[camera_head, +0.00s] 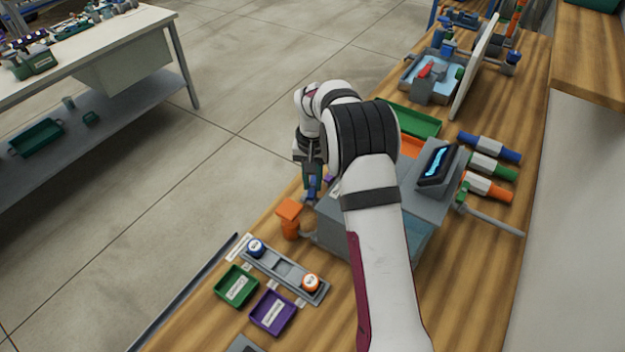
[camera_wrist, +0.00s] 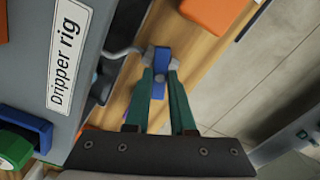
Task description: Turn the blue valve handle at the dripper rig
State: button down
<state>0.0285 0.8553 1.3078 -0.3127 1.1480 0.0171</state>
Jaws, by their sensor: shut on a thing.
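The dripper rig is a grey box (camera_wrist: 45,85) with a white "Dripper rig" label (camera_wrist: 68,55) in the wrist view. In the head view the box (camera_head: 345,228) is partly hidden behind my arm. A blue valve handle (camera_wrist: 160,72) sticks out beside the box, by a thin grey pipe. My gripper (camera_wrist: 161,76) has its green fingers on both sides of this handle and is shut on it. In the head view my gripper (camera_head: 312,192) is at the box's left side, with a bit of blue between the fingers.
A grey tray (camera_head: 283,272), green bin (camera_head: 222,292) and purple bin (camera_head: 260,322) lie in front.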

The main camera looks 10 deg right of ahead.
aim_at(312, 186)
jog(key=n, duration=0.6)
jog(key=shift+n, duration=0.3)
jog(key=n, duration=0.6)
jog(key=shift+n, duration=0.4)
jog(key=c, duration=0.8)
grip_release()
jog(key=shift+o, duration=0.2)
notch_tip(312, 186, up, 16)
jog(key=shift+f, duration=0.1)
